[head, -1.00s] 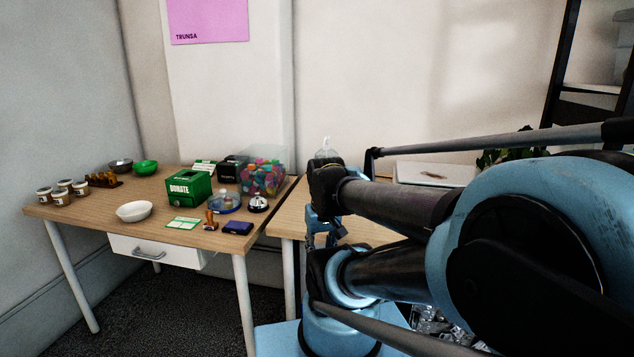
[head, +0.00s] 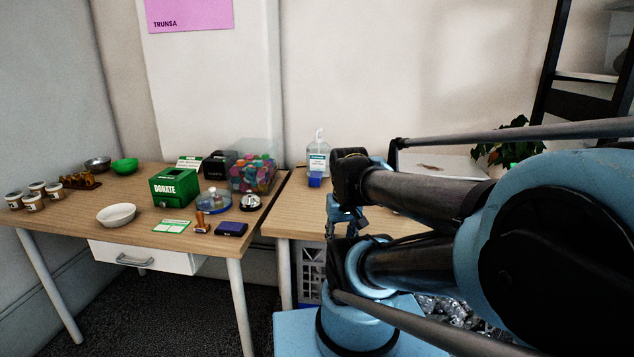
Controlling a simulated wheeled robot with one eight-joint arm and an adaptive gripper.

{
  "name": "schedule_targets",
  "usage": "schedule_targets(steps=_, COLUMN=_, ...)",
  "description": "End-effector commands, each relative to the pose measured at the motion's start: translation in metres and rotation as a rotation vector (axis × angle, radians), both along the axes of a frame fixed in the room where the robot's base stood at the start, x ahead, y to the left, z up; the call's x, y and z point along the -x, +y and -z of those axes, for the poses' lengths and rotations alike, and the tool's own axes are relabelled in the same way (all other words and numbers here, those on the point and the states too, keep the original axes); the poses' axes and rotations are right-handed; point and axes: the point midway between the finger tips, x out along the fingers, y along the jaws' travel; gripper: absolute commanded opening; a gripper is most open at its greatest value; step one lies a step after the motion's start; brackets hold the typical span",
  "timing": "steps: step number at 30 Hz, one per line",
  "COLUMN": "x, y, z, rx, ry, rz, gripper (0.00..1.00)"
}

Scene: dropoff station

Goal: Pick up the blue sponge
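A small blue block (head: 315,179), which looks like the blue sponge, is on the right-hand table (head: 290,217), right in front of a clear pump bottle (head: 318,153). It is small in the head view, and I cannot tell whether it touches the bottle. My gripper (head: 343,222) is partly in view, low at the end of my blue and black arm, to the right of and nearer than the block. Its fingertips are not clear, and I see nothing held in it.
The left table (head: 140,203) holds a green donation box (head: 174,187), a white bowl (head: 116,215), a dark blue pad (head: 231,229), a call bell (head: 250,202) and several jars. A pale flat tray (head: 440,168) and a plant (head: 508,145) are behind my arm.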

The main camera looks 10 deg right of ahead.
Motion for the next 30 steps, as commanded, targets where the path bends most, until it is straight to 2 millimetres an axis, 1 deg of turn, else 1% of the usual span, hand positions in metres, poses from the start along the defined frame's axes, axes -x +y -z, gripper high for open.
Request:
schedule_targets(steps=1, x=0.004, y=0.000, z=-0.003, rx=0.000, ry=-0.007, rz=0.001, gripper=0.51)
schedule_targets(steps=3, x=0.005, y=0.000, z=-0.008, rx=0.001, ry=-0.014, rz=0.004, gripper=0.63)
schedule_targets(steps=5, x=-0.001, y=0.000, z=-0.015, rx=0.002, ry=-0.017, rz=0.009, gripper=0.63)
schedule_targets(steps=8, x=-0.020, y=-0.001, z=-0.031, rx=0.006, ry=-0.026, rz=0.027, gripper=0.63)
schedule_targets(steps=11, x=-0.045, y=-0.002, z=-0.053, rx=0.011, ry=-0.040, rz=0.054, gripper=0.63)
schedule_targets(steps=15, x=-0.087, y=-0.002, z=-0.083, rx=0.017, ry=-0.062, rz=0.096, gripper=0.63)
schedule_targets(steps=20, x=-0.138, y=-0.002, z=-0.112, rx=0.023, ry=-0.087, rz=0.142, gripper=0.63)
schedule_targets(steps=21, x=-0.151, y=-0.002, z=-0.118, rx=0.023, ry=-0.094, rz=0.153, gripper=0.63)
schedule_targets(steps=26, x=-0.206, y=0.000, z=-0.141, rx=0.027, ry=-0.121, rz=0.199, gripper=0.63)
schedule_targets(steps=30, x=-0.256, y=0.003, z=-0.156, rx=0.028, ry=-0.146, rz=0.239, gripper=0.63)
